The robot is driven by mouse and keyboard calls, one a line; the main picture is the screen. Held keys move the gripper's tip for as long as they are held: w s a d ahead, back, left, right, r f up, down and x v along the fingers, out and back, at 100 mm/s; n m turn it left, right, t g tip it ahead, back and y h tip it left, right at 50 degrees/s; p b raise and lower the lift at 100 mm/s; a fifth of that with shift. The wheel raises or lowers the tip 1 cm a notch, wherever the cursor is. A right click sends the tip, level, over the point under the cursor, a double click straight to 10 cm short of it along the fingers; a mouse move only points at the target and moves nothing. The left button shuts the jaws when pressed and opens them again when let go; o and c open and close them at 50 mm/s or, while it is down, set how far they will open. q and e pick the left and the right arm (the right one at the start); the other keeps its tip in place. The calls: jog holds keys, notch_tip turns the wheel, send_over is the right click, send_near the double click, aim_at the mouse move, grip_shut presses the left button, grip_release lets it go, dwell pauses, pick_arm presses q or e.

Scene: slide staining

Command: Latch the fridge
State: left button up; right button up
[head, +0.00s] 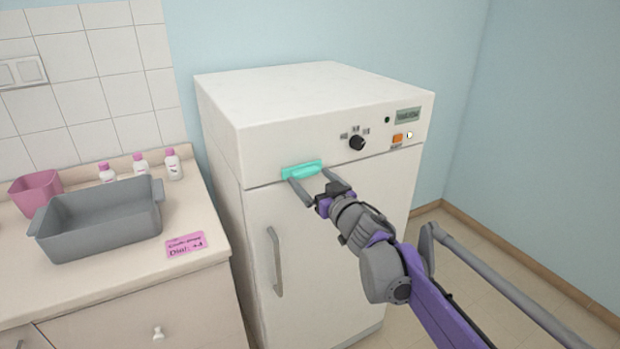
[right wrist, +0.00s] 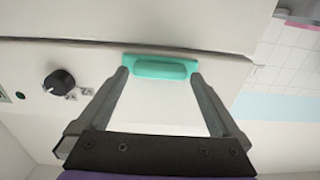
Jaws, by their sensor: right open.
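The white fridge (head: 330,235) stands against the wall with its door shut. Its teal latch (head: 302,169) sits at the seam between the door and the top panel. My right gripper (head: 318,180) is open in front of the latch, its fingers at either end of it. In the right wrist view the latch (right wrist: 160,68) lies between the two fingertips of the gripper (right wrist: 161,80); I cannot tell whether they touch it. My left gripper is not in view.
The fridge has a grey door handle (head: 276,262) and a black knob (head: 356,143) on its panel. At left a counter (head: 195,225) holds a grey tub (head: 100,225), a pink container (head: 36,190), small bottles (head: 173,165) and a pink label (head: 186,244). Floor at right is free.

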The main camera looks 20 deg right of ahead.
jog(key=shift+w+a, duration=0.1)
jog(key=shift+w, duration=0.55)
jog(key=c, duration=1.1)
jog(key=shift+o, duration=0.2)
